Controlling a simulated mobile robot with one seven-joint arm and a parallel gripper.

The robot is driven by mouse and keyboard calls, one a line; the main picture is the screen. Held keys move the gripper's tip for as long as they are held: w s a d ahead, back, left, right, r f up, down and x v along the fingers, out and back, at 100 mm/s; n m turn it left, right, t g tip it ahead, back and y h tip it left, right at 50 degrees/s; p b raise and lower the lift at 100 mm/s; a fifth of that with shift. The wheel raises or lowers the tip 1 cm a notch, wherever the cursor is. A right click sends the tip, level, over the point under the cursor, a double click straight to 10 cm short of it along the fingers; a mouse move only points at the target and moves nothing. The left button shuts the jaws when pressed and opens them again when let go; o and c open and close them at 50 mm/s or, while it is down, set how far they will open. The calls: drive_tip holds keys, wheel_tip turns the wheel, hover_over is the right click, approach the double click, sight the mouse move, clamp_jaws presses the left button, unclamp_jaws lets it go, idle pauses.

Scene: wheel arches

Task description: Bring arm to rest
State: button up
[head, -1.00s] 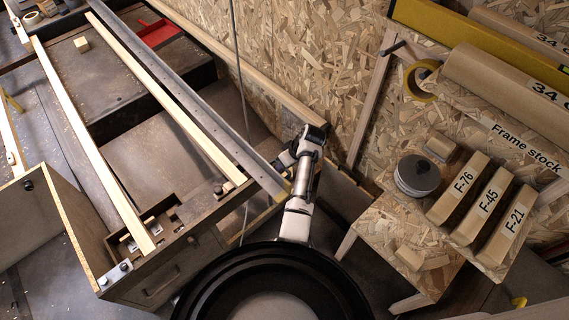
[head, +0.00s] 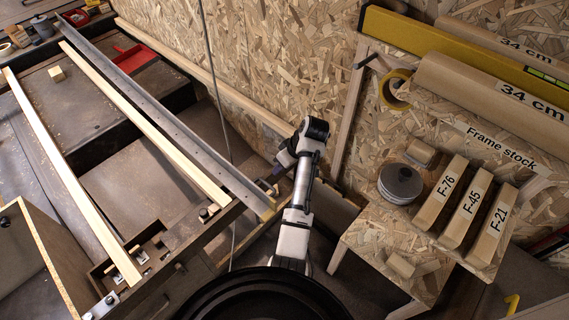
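My arm shows in the head view, rising from my dark round body at the bottom centre. It is bent, with its upper joint near the picture's middle. My gripper (head: 276,171) is small and partly hidden at the left of that joint, close to the right end of the long metal rail. I cannot make out its fingers or whether it holds anything.
A workbench frame with a metal rail (head: 150,105) and wooden strips (head: 140,120) fills the left. A chipboard stool (head: 400,240) at right bears blocks marked F-76 (head: 440,195), F-45 (head: 466,215), F-21 (head: 492,225) and a grey disc stack (head: 400,184). Chipboard wall lies behind.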

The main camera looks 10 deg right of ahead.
drive_tip(key=shift+v, duration=0.8)
